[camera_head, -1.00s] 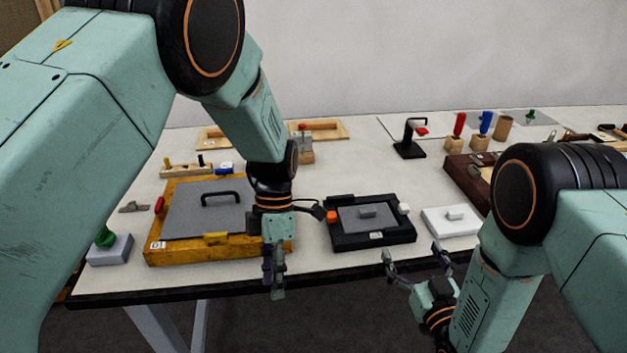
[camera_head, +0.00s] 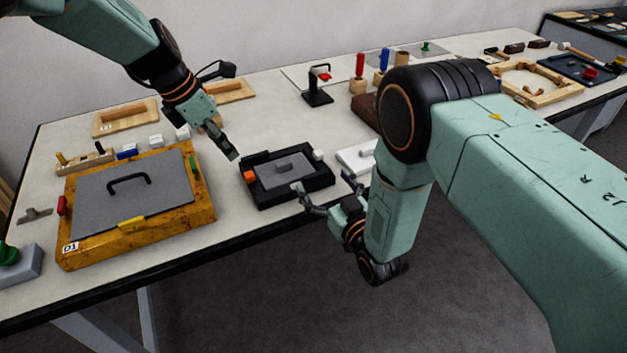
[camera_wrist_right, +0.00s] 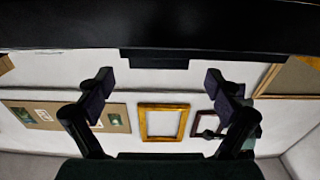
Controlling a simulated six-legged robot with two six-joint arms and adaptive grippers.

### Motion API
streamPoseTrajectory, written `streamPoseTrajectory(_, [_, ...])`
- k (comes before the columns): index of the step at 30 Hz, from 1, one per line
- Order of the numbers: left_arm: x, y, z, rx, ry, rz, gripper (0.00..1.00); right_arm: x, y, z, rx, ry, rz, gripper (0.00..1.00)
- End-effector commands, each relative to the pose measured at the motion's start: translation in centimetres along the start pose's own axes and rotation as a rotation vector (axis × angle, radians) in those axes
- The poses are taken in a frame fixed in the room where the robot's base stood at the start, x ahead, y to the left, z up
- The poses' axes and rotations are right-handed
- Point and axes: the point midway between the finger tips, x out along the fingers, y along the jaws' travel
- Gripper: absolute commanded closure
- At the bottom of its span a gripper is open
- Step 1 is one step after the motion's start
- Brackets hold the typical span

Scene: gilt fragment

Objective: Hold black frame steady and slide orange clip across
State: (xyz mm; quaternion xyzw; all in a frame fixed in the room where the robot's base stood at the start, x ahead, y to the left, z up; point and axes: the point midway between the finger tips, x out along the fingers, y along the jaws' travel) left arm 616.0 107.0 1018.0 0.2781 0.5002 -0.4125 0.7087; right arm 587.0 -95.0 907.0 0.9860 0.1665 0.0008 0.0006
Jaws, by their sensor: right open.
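My right gripper (camera_head: 324,184) is open and empty at the frame's front right, with one fingertip close to the front rim; contact cannot be told. Its spread fingers show in the right wrist view (camera_wrist_right: 157,82).
A yellow wooden box (camera_head: 150,232) with a grey lid stands left of the frame. A white block (camera_head: 355,157) lies close on the right. A black stand (camera_head: 318,97) and wooden trays (camera_head: 125,118) are behind. Bare tabletop lies between box and frame.

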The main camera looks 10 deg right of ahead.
Motion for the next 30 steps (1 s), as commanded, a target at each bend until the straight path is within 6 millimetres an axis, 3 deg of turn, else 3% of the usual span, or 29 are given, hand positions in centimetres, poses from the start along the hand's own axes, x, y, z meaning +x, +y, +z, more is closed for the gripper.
streamPoseTrajectory(9, [0.0,0.0,0.0,-0.001,0.001,-0.001,0.62,3.6,0.0,0.1,0.0,-0.001,0.001,0.08])
streamPoseTrajectory(20, [0.0,-0.1,0.0,-0.001,0.002,-0.001,0.62,4.0,0.0,0.1,0.0,-0.002,0.001,0.08])
streamPoseTrajectory(30, [0.0,-0.1,0.0,-0.001,0.002,-0.001,0.62,4.0,0.0,0.1,0.0,-0.002,0.001,0.36])
